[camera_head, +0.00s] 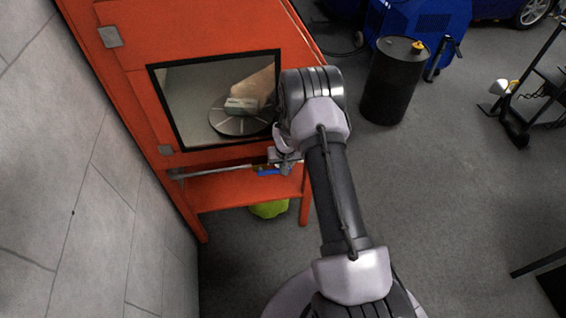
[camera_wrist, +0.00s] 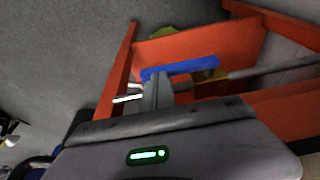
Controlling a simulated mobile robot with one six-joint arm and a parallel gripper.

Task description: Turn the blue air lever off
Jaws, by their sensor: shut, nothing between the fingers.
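The blue air lever (camera_head: 268,172) shows as a short blue bar below the window of the orange cabinet, partly hidden by my gripper. In the wrist view the lever (camera_wrist: 190,66) lies crosswise just beyond my fingertips, beside a brass-coloured valve part (camera_wrist: 210,75) on a grey pipe (camera_wrist: 270,65). My gripper (camera_head: 284,164) is at the right end of the lever in the head view. In the wrist view its fingers (camera_wrist: 157,90) are together and empty, close to the lever's left half. I cannot tell whether they touch it.
The orange cabinet (camera_head: 238,190) has a window (camera_head: 190,90) above the pipe (camera_head: 215,172) and stands by a grey wall (camera_head: 75,170). A yellow-green object (camera_head: 268,209) is on the floor beneath. A black drum (camera_head: 393,80) stands right of my arm. Floor at right is mostly clear.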

